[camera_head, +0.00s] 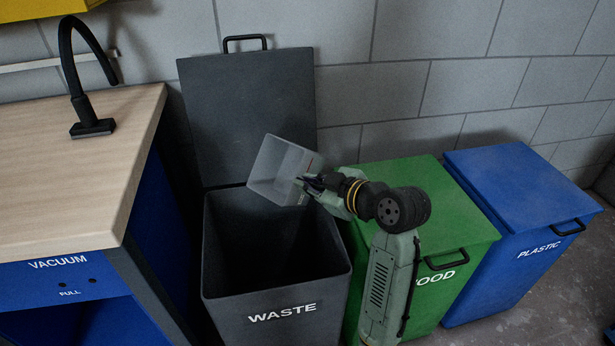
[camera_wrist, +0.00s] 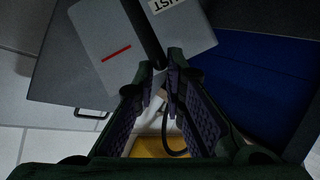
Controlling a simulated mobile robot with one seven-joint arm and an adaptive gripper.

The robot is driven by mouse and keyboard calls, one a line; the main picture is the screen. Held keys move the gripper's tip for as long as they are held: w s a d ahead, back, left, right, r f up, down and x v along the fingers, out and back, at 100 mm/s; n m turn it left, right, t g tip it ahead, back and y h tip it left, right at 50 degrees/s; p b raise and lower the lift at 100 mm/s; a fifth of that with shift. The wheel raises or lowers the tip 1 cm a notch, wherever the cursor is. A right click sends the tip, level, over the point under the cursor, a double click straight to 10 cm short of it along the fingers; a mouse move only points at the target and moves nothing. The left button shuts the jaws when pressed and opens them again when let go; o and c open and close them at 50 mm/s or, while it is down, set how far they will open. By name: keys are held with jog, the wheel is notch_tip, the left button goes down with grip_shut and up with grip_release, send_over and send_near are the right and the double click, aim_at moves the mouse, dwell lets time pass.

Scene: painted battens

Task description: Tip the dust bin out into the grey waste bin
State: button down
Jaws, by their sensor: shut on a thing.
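The dust bin (camera_head: 277,166) is a pale, translucent box held tilted above the back right part of the grey waste bin. In the wrist view the dust bin (camera_wrist: 103,44) shows a red line and part of a label reading "UST". My gripper (camera_head: 309,184) is shut on the dust bin's dark handle; the gripper fingers also show in the wrist view (camera_wrist: 162,82). The grey waste bin (camera_head: 277,308), labelled WASTE, stands with its lid (camera_head: 247,110) raised against the wall. Its visible inside is dark, and I cannot tell what lies at its bottom. No falling dust is visible.
A wooden-topped bench (camera_head: 70,165) with a blue front marked VACUUM stands at the left, bearing a black curved hose (camera_head: 75,75). A closed green bin (camera_head: 440,215) and a closed blue PLASTIC bin (camera_head: 525,205) stand at the right. A block wall is behind.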

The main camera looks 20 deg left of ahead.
jog(key=shift+w+d+r+m+g+p, duration=0.25)
jog(key=shift+w+r+m+g+p, duration=0.6)
jog(key=shift+p, duration=1.65)
jog(key=m+g+p, duration=0.1)
jog(key=p, duration=0.1)
jog(key=w+m+g+p, duration=0.1)
jog(key=p, duration=0.2)
jog(key=shift+w+d+f+m+y+p, duration=0.15)
jog(key=shift+d+m+y+p, duration=0.1)
jog(key=shift+y+p, duration=0.15)
jog(key=shift+w+m+g+p, duration=0.15)
jog(key=shift+m+g+p, duration=0.1)
jog(key=shift+m+p, duration=0.25)
jog(key=shift+w+f+m+g+y, duration=0.15)
jog(key=shift+f+m+g+y, duration=0.15)
jog(key=shift+m+g, duration=0.3)
